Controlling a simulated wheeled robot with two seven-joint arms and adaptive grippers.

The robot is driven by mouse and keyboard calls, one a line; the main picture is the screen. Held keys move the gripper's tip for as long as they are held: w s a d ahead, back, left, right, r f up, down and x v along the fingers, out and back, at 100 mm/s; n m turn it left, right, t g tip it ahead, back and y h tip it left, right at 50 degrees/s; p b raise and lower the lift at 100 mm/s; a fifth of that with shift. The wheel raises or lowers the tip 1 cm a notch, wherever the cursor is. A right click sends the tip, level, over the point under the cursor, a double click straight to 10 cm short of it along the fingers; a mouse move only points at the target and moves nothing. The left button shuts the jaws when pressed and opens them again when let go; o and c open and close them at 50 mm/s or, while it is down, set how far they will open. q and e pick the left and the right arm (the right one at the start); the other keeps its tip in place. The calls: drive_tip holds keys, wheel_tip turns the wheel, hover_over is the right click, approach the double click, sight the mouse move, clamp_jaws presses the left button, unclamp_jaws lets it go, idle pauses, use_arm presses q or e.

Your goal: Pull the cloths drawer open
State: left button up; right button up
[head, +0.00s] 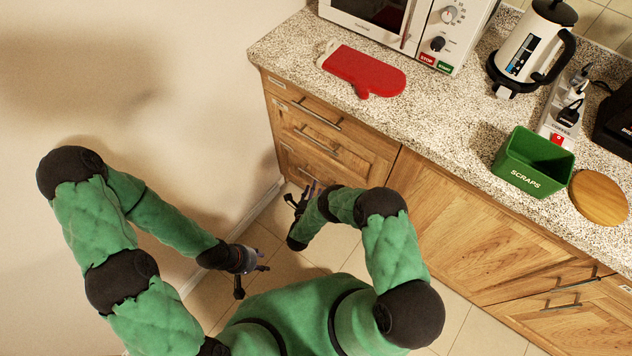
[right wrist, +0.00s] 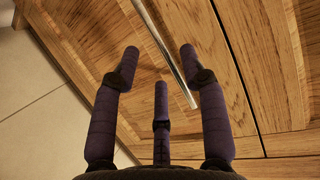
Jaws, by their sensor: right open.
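A wooden drawer stack (head: 335,150) with metal bar handles stands at the left end of the counter. Its drawers look closed. I cannot read which one is the cloths drawer. My right gripper (head: 301,192) is open in front of the lowest drawer front. In the right wrist view its spread fingers (right wrist: 159,58) are empty, and a metal bar handle (right wrist: 172,60) runs between them against the wood. I cannot tell if any finger touches it. My left gripper (head: 254,280) is apart from the drawers, lower left, with its fingers spread and empty.
The counter above holds a red oven mitt (head: 365,70), a microwave (head: 400,25), a white press pot (head: 527,50), a green scraps bin (head: 533,165) and a round wooden board (head: 600,198). A cupboard (head: 470,220) adjoins the drawers on the right. A wall (head: 150,110) closes the left side.

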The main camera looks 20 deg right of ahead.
sight(319, 172)
drive_tip(key=b+x, duration=0.1)
drive_tip(key=x, duration=0.3)
drive_tip(key=shift+f, duration=0.15)
drive_tip(key=shift+w+d+b, duration=0.3)
drive_tip(key=shift+w+d, duration=0.05)
drive_tip(key=shift+w, duration=0.25)
drive_tip(key=shift+c, duration=0.3)
clamp_jaws()
